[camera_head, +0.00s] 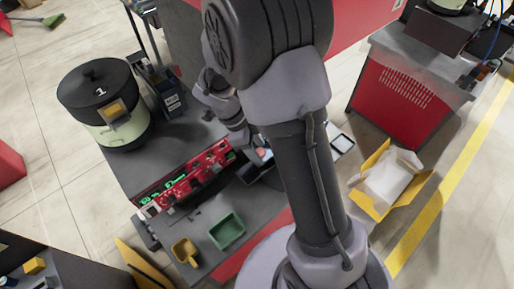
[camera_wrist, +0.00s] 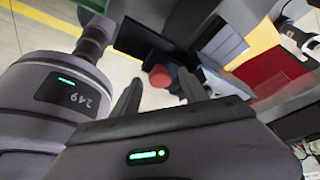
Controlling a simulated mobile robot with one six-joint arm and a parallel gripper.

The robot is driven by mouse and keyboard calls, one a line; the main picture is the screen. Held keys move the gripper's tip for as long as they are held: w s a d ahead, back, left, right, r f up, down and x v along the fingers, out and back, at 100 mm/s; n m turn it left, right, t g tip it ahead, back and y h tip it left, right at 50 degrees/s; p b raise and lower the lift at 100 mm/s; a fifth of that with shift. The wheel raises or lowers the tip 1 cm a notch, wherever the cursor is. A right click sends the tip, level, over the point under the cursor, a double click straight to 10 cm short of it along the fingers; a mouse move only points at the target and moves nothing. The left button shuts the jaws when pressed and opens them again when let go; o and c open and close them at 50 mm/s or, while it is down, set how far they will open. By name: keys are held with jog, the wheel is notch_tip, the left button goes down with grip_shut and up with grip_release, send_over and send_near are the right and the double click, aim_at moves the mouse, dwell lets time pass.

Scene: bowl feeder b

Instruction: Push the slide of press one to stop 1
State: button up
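In the wrist view my gripper (camera_wrist: 160,92) shows two dark fingers spread apart with nothing between them; it is open. A small red round-topped part (camera_wrist: 159,76) on a dark mount lies beyond the fingertips, apparently without contact. In the head view a small reddish part (camera_head: 263,153) sits on a dark block on the bench, partly behind my arm; I cannot tell whether it is the same part. My arm hides the gripper there. I cannot clearly pick out the slide of press one or stop 1.
A black-lidded bowl feeder marked 1 (camera_head: 101,86) stands at the bench's back left. A red rail with green parts (camera_head: 186,178) crosses the grey bench. A green tray (camera_head: 227,231) and a yellow bin (camera_head: 185,251) sit in front. An open yellow box (camera_head: 376,208) lies right.

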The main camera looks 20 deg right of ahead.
jog(key=p+v, duration=0.1)
jog(key=v, duration=1.6)
jog(key=shift+r+p, duration=0.2)
jog(key=shift+p, duration=0.2)
jog(key=shift+a, duration=0.1)
